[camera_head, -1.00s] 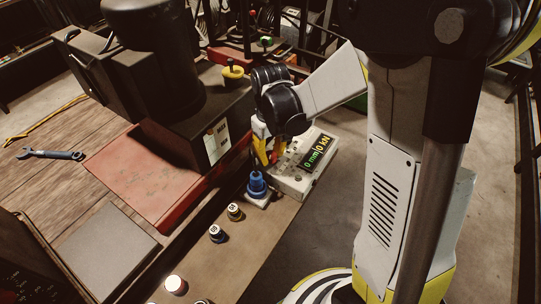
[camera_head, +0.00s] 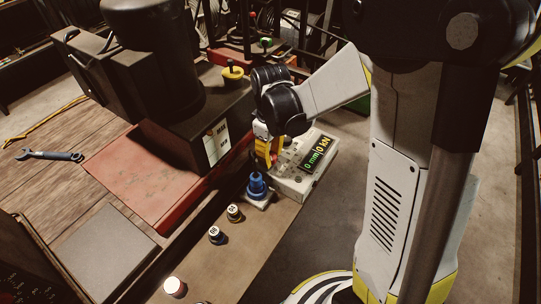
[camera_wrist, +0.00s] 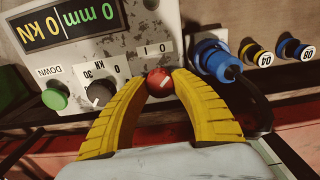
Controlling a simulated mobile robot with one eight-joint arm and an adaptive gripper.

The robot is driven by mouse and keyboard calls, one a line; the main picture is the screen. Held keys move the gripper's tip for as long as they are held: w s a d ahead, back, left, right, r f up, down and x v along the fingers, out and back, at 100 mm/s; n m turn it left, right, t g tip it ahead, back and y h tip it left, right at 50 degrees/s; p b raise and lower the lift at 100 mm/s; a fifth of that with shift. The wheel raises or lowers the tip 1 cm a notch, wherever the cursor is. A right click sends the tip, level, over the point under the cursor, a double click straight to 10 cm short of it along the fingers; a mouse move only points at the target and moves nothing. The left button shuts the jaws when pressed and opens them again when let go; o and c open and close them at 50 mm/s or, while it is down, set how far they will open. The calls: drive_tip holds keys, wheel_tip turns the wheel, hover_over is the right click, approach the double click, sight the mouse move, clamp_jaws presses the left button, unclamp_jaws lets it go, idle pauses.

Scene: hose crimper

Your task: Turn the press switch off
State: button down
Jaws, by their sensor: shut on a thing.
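The press switch is a red round knob (camera_wrist: 159,82) on the front of the grey control box (camera_head: 290,184). Marks for I and O show beside the knob in the wrist view. My gripper (camera_wrist: 161,86) has its yellow fingertips on both sides of the knob, shut on it. In the head view my gripper (camera_head: 269,157) is at the near left side of the box, and the knob is hidden behind the fingers. The box's display (camera_wrist: 62,24) reads 0 mm and 0 kN.
A green DOWN button (camera_wrist: 55,99) and a black kN dial (camera_wrist: 99,93) are beside the knob. A blue plug (camera_head: 257,186) with a cable is close on the other side. Several numbered dies (camera_head: 234,212) stand along the bench edge.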

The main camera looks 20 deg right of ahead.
sight(271, 156)
drive_tip(key=c, duration=1)
unclamp_jaws()
wheel_tip(271, 156, up, 12)
drive_tip(key=s+m+t+b, duration=0.2)
drive_tip(key=s+m+t, duration=0.5)
drive_tip(key=s, duration=0.5)
drive_tip(key=shift+s+r+b, duration=0.3)
drive_tip(key=shift+s+r, duration=0.1)
